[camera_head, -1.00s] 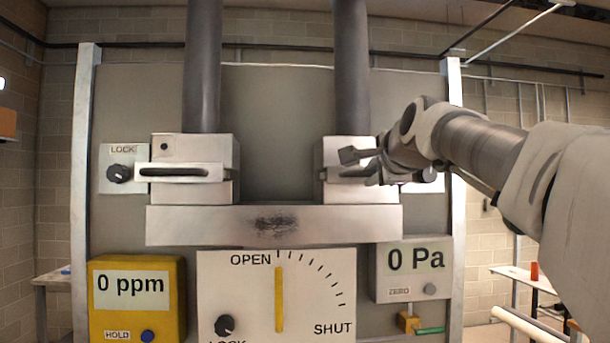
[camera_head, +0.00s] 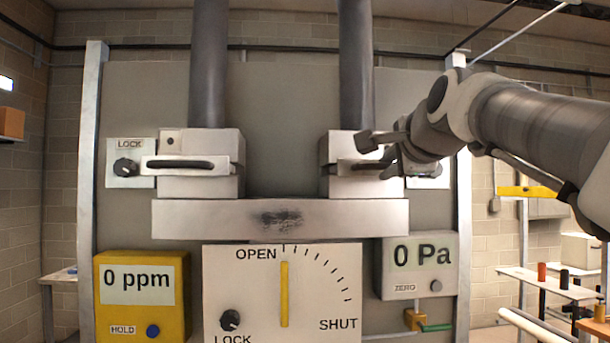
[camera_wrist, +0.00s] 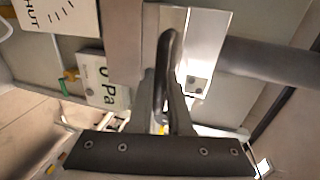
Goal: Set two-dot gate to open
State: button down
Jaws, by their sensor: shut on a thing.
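The two-dot gate is the right metal box (camera_head: 341,183) under the right pipe. In the wrist view, two dark dots show on its pale face (camera_wrist: 204,70); my arm hides them in the head view. Its dark bar handle (camera_wrist: 167,50) runs between my fingers. My gripper (camera_head: 376,154) is at the front of this box, shut on the handle; it also shows in the wrist view (camera_wrist: 164,92). The handle's far end is hidden behind my fingers in the head view. The left gate (camera_head: 200,180) has one dot and a horizontal dark handle.
A metal bar (camera_head: 280,220) runs below both gates. Below it are an OPEN/SHUT dial (camera_head: 250,290) with its yellow pointer upright near OPEN, a yellow 0 ppm box (camera_head: 140,325) and a 0 Pa meter (camera_head: 421,290). A LOCK knob (camera_head: 125,167) sits at left. My arm covers the right side.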

jog(key=shift+s, duration=0.7)
jog(key=c, duration=0.8)
grip_release()
jog(key=shift+c, duration=0.2)
jog(key=b+v, duration=0.1)
jog(key=v, duration=1.6)
jog(key=shift+s, duration=0.25)
jog(key=shift+r, duration=0.1)
